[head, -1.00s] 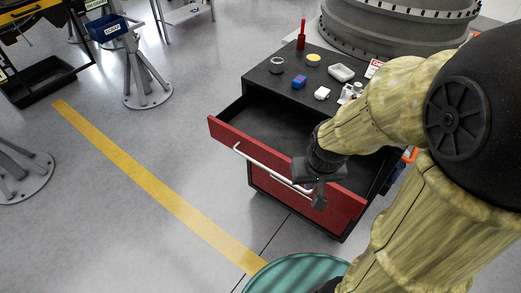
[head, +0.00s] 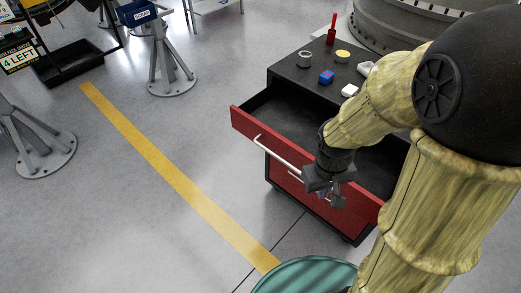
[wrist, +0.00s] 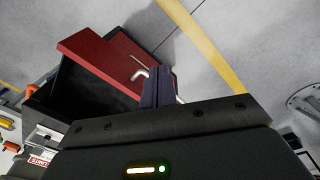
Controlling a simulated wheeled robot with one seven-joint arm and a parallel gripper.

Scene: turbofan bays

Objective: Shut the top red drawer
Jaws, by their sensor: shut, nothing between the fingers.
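The top red drawer (head: 262,133) stands pulled out from the dark cabinet, its black inside empty where I can see it. Its pale bar handle (head: 273,150) runs along the front; part of it is hidden by my gripper. In the wrist view the red drawer front (wrist: 92,52) is at upper left, with the handle (wrist: 139,74) beside the fingers. My gripper (head: 327,194) is at the right half of the drawer front, with its fingers together and empty. The wrist view also shows the closed fingers (wrist: 158,87). I cannot tell whether they touch the front or handle.
A lower red drawer (head: 284,178) sits shut below. The cabinet top (head: 300,70) holds a blue block (head: 326,76), a red tool (head: 332,32) and other small parts. A teal round top (head: 305,277) stands near my base. Floor to the left is open.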

